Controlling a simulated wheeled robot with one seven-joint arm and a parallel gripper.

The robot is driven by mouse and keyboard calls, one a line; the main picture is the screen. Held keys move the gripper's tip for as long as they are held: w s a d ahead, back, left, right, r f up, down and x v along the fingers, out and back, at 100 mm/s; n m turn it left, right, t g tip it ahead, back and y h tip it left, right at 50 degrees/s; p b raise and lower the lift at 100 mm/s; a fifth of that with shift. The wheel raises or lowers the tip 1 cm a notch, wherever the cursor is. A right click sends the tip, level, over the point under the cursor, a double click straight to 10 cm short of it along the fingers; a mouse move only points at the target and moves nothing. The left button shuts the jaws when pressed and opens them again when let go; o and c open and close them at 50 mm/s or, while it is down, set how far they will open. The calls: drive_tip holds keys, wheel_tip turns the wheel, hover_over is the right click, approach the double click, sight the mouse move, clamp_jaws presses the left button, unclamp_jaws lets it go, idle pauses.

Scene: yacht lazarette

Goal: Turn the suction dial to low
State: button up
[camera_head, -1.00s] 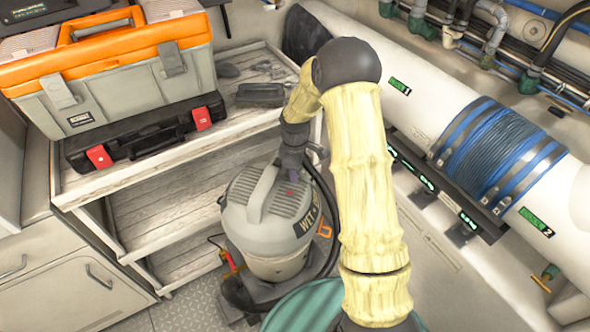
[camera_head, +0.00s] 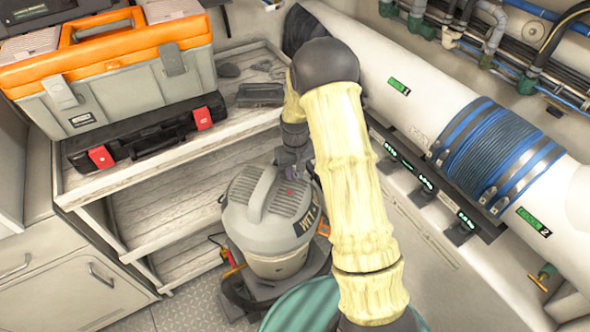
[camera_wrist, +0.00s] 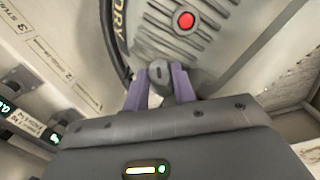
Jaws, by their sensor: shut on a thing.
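The grey wet/dry vacuum (camera_head: 262,225) stands upright on the floor in front of the wooden steps. Its suction dial (camera_wrist: 158,71) is a small dark grey knob on the lid, with a short mark on its face. My gripper (camera_wrist: 161,76) has its two purple fingers on either side of the dial, shut on it. In the head view my gripper (camera_head: 303,165) is at the right side of the vacuum's lid, and the dial is hidden there. A round red button (camera_wrist: 186,20) sits on the lid beyond the dial. I cannot read any low mark.
An orange and grey toolbox (camera_head: 110,70) and a black case (camera_head: 140,140) with red latches sit on the top step (camera_head: 75,185). A large white pipe (camera_head: 440,95) with blue bands runs along the right wall. Patterned floor (camera_head: 195,305) is clear at lower left.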

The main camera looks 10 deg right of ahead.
sight(295, 173)
drive_tip(key=m, duration=0.3)
drive_tip(key=shift+r+m, duration=0.1)
drive_tip(key=shift+m, duration=0.3)
drive_tip(key=shift+m+p, duration=0.6)
drive_tip(key=shift+m, duration=1.1)
drive_tip(key=o, duration=0.7)
wheel_tip(295, 173, up, 17)
drive_tip(key=shift+r+b, duration=0.15)
drive_tip(key=shift+b, duration=0.3)
drive_tip(key=shift+a, duration=0.1)
